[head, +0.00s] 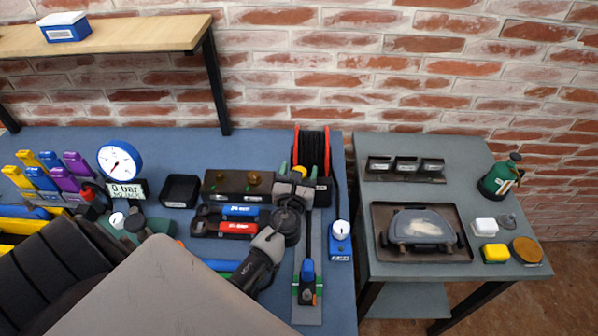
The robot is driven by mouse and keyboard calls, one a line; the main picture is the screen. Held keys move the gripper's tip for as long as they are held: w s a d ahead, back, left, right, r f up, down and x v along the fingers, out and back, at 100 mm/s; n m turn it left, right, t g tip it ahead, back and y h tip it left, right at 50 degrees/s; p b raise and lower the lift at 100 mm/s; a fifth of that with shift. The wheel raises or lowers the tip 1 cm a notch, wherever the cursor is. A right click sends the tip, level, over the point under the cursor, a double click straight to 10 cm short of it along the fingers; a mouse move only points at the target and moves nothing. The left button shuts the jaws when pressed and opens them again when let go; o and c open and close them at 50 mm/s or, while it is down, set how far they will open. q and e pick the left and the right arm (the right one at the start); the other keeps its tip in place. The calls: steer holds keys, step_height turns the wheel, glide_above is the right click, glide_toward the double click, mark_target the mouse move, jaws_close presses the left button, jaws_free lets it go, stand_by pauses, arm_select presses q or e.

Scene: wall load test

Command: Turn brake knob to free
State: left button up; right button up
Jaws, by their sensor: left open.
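I cannot make out for certain which part is the brake knob. A red reel (311,150) wound with black cable or hose stands at the back right of the blue bench, and its lower part is partly covered. A small blue box (340,246) with a round white dial or knob on top stands at the bench's right edge. My left gripper (291,172) reaches in from the lower left and is open just in front of the reel. I cannot tell whether its fingers touch anything there. My right gripper is not in view.
A grey side table (385,285) holds a dark tray (390,255), small bins (405,168) and a green bottle (499,178). A shelf (130,34) hangs upper left.

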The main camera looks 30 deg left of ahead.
arm_select(q)
steer(key=c, duration=0.9)
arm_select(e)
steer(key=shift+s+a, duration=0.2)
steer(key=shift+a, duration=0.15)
arm_select(q)
steer(key=shift+n+y, duration=0.3)
steer(key=shift+y, duration=0.1)
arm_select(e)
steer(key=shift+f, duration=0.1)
arm_select(q)
steer(key=n+g+y+b, duration=0.1)
steer(key=n+g+y, duration=0.1)
steer(key=y, duration=0.1)
steer(key=shift+w+f+n, duration=0.1)
steer(key=shift+n, duration=0.2)
steer(key=shift+n+g+y+b, duration=0.4)
steer(key=shift+n+g+y, duration=0.9)
steer(key=shift+g+y, duration=0.3)
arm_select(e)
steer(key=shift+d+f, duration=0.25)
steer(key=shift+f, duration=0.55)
arm_select(q)
steer(key=o, duration=0.9)
